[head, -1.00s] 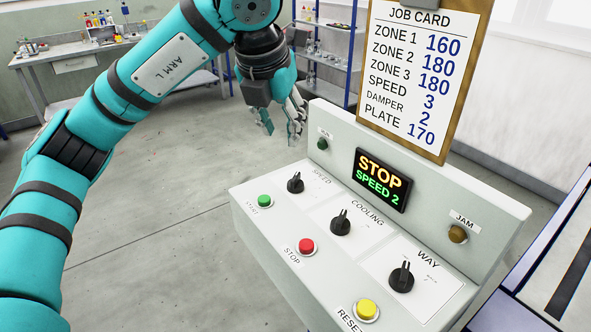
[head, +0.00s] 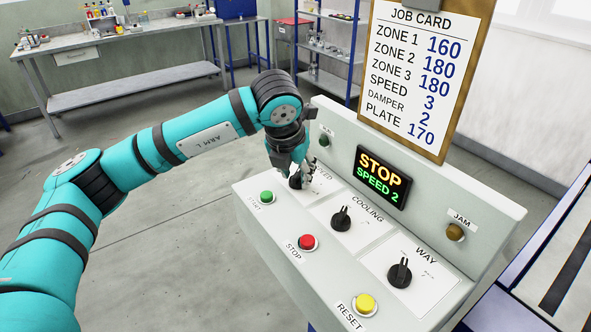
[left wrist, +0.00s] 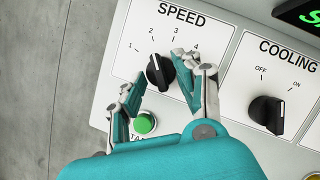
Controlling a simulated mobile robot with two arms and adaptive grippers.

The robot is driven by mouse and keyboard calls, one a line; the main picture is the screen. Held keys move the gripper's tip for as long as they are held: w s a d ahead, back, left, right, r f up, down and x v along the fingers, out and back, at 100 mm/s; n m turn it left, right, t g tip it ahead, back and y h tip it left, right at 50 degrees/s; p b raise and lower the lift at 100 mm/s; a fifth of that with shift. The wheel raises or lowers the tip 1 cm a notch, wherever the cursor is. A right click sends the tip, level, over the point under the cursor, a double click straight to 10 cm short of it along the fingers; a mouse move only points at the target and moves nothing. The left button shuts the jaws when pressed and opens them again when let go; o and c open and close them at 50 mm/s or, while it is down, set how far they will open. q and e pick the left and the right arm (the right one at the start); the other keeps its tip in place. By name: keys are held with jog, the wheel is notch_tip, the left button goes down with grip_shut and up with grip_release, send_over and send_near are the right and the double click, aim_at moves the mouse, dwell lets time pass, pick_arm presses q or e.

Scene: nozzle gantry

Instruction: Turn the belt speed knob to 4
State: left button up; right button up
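The black SPEED knob (left wrist: 160,72) shows in the left wrist view, on a white plate marked 1 to 4. Its white pointer line is on the upper left side, close to the 2. The knob is mostly hidden behind my gripper in the head view (head: 296,182). My left gripper (left wrist: 158,88) is open over the knob, one finger on each side, with gaps visible. It also shows above the knob in the head view (head: 292,168). The display (head: 382,177) reads STOP and SPEED 2. My right gripper is in neither view.
The green START button (head: 267,197) is close beside the left gripper. The COOLING knob (head: 341,218), red STOP button (head: 307,242), WAY knob (head: 400,273) and yellow RESET button (head: 365,304) share the panel. A job card (head: 418,75) reads SPEED 3.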

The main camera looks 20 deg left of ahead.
pick_arm(q)
grip_shut()
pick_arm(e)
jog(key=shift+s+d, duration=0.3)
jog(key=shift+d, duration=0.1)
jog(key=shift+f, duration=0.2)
